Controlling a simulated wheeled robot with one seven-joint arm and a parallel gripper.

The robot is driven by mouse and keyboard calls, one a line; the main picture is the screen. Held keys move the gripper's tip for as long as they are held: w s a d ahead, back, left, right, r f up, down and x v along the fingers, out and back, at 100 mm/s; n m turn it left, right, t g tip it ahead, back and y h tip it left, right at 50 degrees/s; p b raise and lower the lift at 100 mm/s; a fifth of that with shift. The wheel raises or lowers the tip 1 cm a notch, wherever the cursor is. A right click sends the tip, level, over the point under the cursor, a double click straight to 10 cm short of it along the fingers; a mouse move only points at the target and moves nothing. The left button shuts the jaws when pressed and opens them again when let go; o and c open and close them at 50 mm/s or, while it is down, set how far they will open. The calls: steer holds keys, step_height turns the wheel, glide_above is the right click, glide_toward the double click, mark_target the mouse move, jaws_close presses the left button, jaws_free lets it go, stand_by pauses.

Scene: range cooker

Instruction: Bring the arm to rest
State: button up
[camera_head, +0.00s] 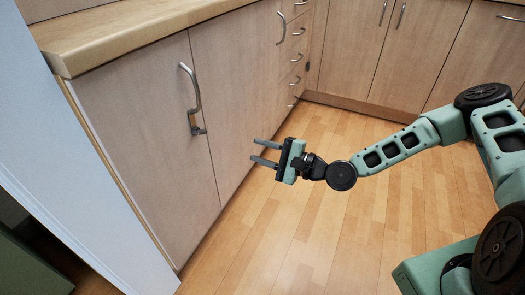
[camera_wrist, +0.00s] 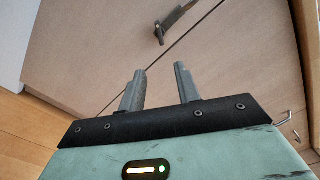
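My gripper (camera_head: 265,153) is at the end of my outstretched arm, over the wooden floor and in front of the cupboard doors. Its two grey fingers are apart with nothing between them. They point left toward the cupboard, with the tips close to the door in the picture; I see no contact. In the wrist view my gripper (camera_wrist: 160,85) also shows its fingers spread and empty, with a door face behind them. My arm reaches in from the right side of the head view.
A cupboard door (camera_head: 135,150) with a metal handle (camera_head: 193,100) stands at the left under a wooden worktop (camera_head: 130,32). Drawers (camera_head: 294,50) and more cupboards (camera_head: 350,45) are at the back. The wooden floor (camera_head: 310,240) around the arm is clear. A pale wall panel (camera_head: 50,150) is at far left.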

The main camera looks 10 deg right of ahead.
steer(key=s+a+f+n+g+h, duration=0.1)
steer(key=s+f+n+g+h, duration=0.1)
steer(key=s+n+g+h, duration=0.35)
steer(key=s+a+f+n+g+h, duration=0.1)
steer(key=s+a+n+g+h, duration=0.1)
steer(key=s+n+g, duration=0.45)
steer(key=s+d+r+n+t+h, duration=0.1)
steer(key=s+d+r+n+h, duration=0.15)
steer(key=s+r+n, duration=0.45)
steer(key=s+d+r+n+h, duration=0.2)
steer(key=s+r+h, duration=0.2)
steer(key=s+r, duration=0.6)
step_height(320, 180, up, 29)
steer(key=p, duration=2.9)
steer(key=shift+d, duration=0.15)
steer(key=shift+w+r, duration=0.1)
